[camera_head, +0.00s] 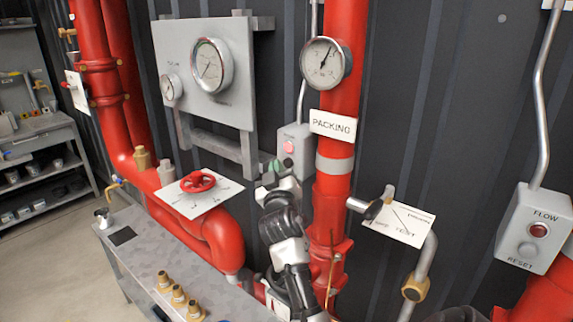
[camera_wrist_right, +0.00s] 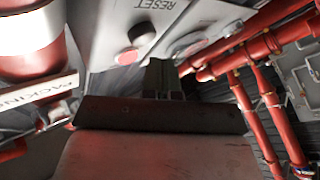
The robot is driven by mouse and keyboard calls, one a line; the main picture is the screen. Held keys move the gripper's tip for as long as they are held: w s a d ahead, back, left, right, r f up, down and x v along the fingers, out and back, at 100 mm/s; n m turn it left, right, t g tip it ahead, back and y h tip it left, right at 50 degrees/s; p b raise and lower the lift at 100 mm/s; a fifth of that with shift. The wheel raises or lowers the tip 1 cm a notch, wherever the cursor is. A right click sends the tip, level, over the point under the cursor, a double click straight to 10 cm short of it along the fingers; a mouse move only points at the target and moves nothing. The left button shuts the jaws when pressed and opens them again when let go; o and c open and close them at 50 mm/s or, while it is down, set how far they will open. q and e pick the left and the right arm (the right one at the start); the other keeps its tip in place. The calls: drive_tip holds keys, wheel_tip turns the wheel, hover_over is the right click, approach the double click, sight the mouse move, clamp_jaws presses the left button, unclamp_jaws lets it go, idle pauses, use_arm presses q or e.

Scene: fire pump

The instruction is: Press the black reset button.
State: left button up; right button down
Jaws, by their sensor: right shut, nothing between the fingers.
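A small grey control box (camera_head: 293,141) with a pinkish-red light (camera_head: 289,148) is on the dark wall, just left of the red standpipe. The black reset button (camera_head: 288,162) shows as a small dark spot low on its face. In the right wrist view the black button (camera_wrist_right: 141,34) sticks out beside the word RESET, with a reddish disc below it. My right gripper (camera_head: 272,170) is shut and empty, just left of and below the button. Its fingertips (camera_wrist_right: 160,68) are close to the button in the wrist view, apparently not touching. My left gripper is not in view.
The red standpipe (camera_head: 340,110) with a PACKING label (camera_head: 333,125) stands close right of my arm. A red valve wheel (camera_head: 198,181) is at left. Another box (camera_head: 535,228), marked FLOW and RESET, hangs at far right. A grey bench (camera_head: 150,270) is below.

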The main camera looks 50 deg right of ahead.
idle(0.7)
drive_tip(key=shift+d, duration=0.45)
drive_tip(key=shift+w+d, duration=0.1)
drive_tip(key=shift+d, duration=0.4)
idle(0.5)
drive_tip(key=shift+a, duration=0.95)
drive_tip(key=shift+s+a+b, duration=0.2)
drive_tip(key=shift+a+b, duration=0.1)
drive_tip(key=shift+a, duration=0.95)
drive_tip(key=shift+s+a+b, duration=0.15)
drive_tip(key=shift+a+b, duration=0.15)
drive_tip(key=shift+a, duration=0.95)
